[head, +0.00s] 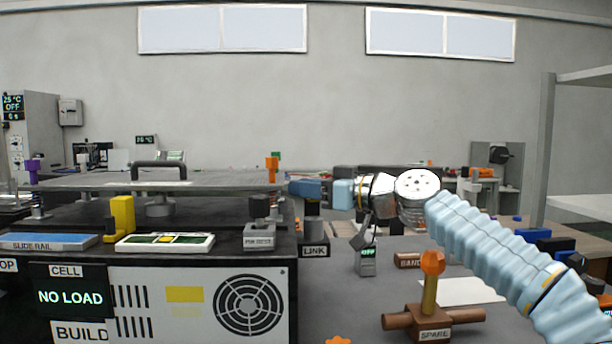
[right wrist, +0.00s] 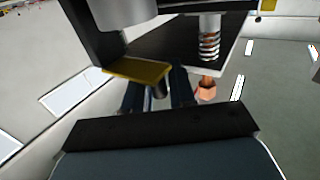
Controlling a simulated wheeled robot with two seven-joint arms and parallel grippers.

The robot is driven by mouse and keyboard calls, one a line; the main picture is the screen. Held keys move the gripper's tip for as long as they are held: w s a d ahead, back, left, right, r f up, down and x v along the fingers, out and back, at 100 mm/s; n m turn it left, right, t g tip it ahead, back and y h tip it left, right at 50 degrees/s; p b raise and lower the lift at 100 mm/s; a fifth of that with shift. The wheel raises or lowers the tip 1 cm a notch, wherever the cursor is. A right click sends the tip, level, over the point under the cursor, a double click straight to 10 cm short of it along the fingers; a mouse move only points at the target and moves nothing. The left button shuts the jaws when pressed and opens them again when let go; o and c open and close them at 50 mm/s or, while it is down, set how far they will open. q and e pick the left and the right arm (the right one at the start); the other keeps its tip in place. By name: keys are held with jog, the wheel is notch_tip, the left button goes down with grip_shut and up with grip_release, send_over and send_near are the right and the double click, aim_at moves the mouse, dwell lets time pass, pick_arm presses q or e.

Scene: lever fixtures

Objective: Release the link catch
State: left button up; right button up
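The LINK label (head: 315,251) sits at the right end of the dark bench unit. A short dark post (head: 313,228) stands above it; I take this to be the link catch, partly hidden by my gripper. My right gripper (head: 300,188) is over this post, at the right edge of the flat plate (head: 225,181). In the right wrist view, its two dark blue fingers (right wrist: 159,92) are apart, with a small cylinder (right wrist: 158,88) between them, beside a yellow-faced piece (right wrist: 138,70). I cannot tell whether they touch it. My left gripper is not in view.
An orange knob (head: 272,166) stands at the plate's right end, close to the gripper; it also shows in the wrist view (right wrist: 207,89). A black handle (head: 160,168) is on the plate. The SPARE lever (head: 431,290) stands front right. The display (head: 70,298) reads NO LOAD.

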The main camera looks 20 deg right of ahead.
jog(key=shift+a, duration=0.1)
grip_shut()
jog(key=shift+w, duration=0.1)
jog(key=shift+w+r+m+g+p, duration=0.15)
jog(key=shift+r+m+g+p, duration=0.4)
jog(key=shift+p, duration=0.4)
jog(key=shift+w+d+r+m+g+h, duration=0.1)
jog(key=shift+w+r+m+g+h, duration=0.25)
jog(key=shift+m+g, duration=0.45)
jog(key=shift+w+d+r+m+g+h, duration=0.1)
jog(key=shift+w+m+g+h, duration=0.3)
jog(key=shift+m, duration=0.65)
jog(key=shift+d, duration=0.1)
